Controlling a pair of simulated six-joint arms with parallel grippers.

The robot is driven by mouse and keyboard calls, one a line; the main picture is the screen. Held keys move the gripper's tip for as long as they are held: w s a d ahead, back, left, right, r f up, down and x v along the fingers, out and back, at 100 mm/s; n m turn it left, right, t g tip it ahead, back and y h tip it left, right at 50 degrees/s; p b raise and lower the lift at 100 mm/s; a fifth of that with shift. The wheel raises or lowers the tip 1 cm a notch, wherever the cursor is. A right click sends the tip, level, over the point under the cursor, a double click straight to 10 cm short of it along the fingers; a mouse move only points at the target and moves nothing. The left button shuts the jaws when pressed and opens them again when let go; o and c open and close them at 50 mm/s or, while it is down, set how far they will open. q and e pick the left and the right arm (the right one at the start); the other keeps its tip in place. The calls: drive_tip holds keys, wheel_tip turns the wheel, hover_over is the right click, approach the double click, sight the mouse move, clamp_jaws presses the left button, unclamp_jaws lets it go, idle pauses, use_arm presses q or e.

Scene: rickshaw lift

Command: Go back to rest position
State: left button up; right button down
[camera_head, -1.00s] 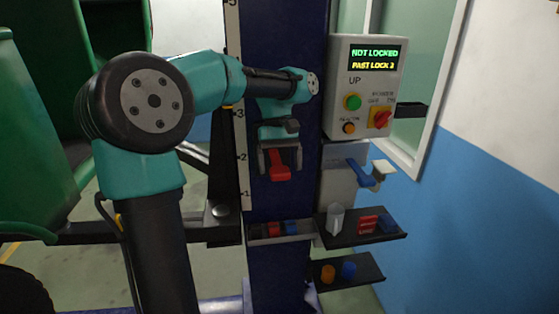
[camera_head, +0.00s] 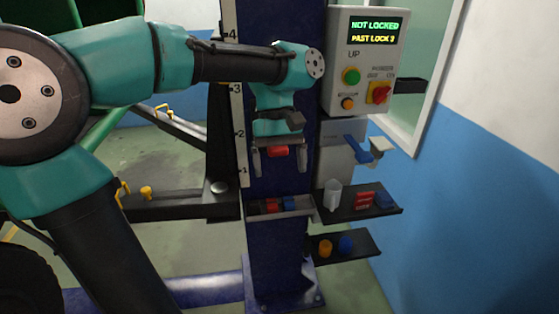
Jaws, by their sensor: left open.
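My left arm comes in from the left, and its gripper (camera_head: 280,168) hangs in front of the blue lift column (camera_head: 280,235). The gripper points down, its two fingers spread apart. A red part (camera_head: 279,151) shows between the fingers, near the gripper's palm; I cannot tell whether it touches them. My right gripper is not in view.
Below the gripper a small tray (camera_head: 257,217) holds red and blue pieces. Two black shelves (camera_head: 394,208) (camera_head: 366,253) carry small items. A blue and white handle (camera_head: 371,150) juts out under the box. A lift arm (camera_head: 170,207) extends left. A blue and white wall stands right.

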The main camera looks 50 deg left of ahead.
use_arm(q)
drive_tip(key=w+d+f+m+t, duration=0.15)
drive_tip(key=w+f, duration=0.25)
drive_tip(key=f, duration=0.5)
drive_tip(key=w+d+f+m, duration=0.1)
drive_tip(key=w+d+f, duration=0.25)
drive_tip(key=f, duration=0.65)
drive_tip(key=w+d+f+m, duration=0.2)
drive_tip(key=w+f, duration=0.2)
drive_tip(key=f, duration=0.5)
drive_tip(key=s+d+f+m, duration=0.1)
drive_tip(key=s+d+f, duration=0.1)
drive_tip(key=f, duration=0.6)
drive_tip(key=s+d+f+m+t, duration=0.1)
drive_tip(key=s+d+f+m, duration=0.1)
drive_tip(key=f, duration=0.6)
drive_tip(key=s+d+f+m+t, duration=0.1)
drive_tip(key=s+d+f+m, duration=0.1)
drive_tip(key=f, duration=0.6)
drive_tip(key=shift+s+d+f+y, duration=0.35)
drive_tip(key=shift+s+d, duration=0.2)
drive_tip(key=shift+s, duration=0.25)
